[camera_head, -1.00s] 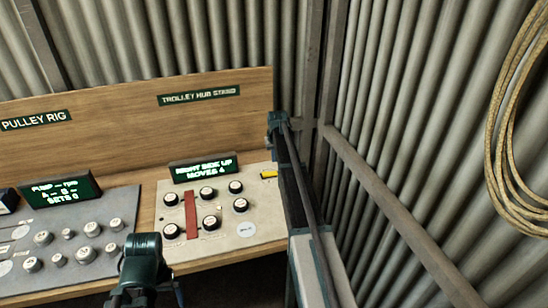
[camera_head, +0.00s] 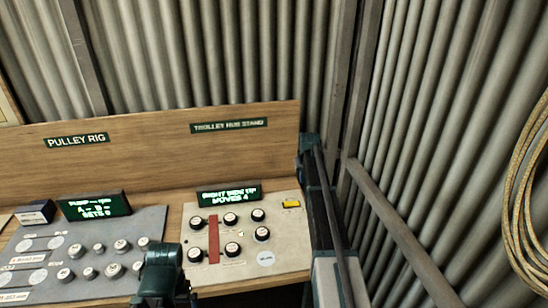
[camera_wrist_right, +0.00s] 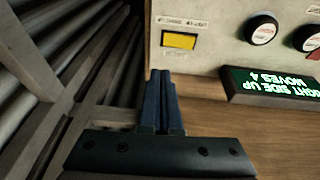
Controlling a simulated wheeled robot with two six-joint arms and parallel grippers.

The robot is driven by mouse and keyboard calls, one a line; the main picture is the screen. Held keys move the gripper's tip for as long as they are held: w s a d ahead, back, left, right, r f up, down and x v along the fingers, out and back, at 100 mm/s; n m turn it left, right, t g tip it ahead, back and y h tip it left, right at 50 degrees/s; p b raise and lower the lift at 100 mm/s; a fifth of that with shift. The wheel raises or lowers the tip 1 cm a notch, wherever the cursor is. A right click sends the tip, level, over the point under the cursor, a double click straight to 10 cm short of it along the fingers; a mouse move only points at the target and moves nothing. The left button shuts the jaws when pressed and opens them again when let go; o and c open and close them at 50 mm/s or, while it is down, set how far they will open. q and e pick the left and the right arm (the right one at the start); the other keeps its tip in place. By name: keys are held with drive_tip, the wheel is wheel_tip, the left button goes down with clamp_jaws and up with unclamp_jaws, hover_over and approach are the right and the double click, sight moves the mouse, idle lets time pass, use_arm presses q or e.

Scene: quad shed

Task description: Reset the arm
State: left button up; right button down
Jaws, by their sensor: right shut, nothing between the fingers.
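My right gripper (camera_wrist_right: 162,102) is shut and empty in the right wrist view, its two dark fingers side by side. It lies in front of the edge of the trolley hub stand panel (camera_head: 284,246), near the yellow patch (camera_wrist_right: 179,40). In the head view my right arm rises along the right end of the bench, with the right gripper (camera_head: 303,165) small and partly hidden there. A teal part of my arm shows at the bottom centre of the head view. My left gripper's fingers are not visible.
The hub stand panel carries several black knobs, a red strip (camera_head: 213,240) and a display (camera_head: 229,195) reading "RIGHT SIDE UP MOVES 4". The grey pulley rig panel (camera_head: 75,248) is to its left. Corrugated walls and a diagonal brace (camera_head: 400,235) close off the right.

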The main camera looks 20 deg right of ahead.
drive_tip(key=s+a+f+n+g+b, duration=0.1)
drive_tip(key=s+a, duration=0.3)
drive_tip(key=a, duration=0.6)
drive_tip(key=s+a+f+n, duration=0.1)
drive_tip(key=s+a, duration=0.2)
drive_tip(key=a, duration=0.6)
drive_tip(key=s+a+f+n+g+b, duration=0.2)
drive_tip(key=s+a+n, duration=0.2)
drive_tip(key=s+a, duration=2)
drive_tip(key=s, duration=0.4)
drive_tip(key=shift+a+n, duration=0.25)
drive_tip(key=shift+n, duration=0.05)
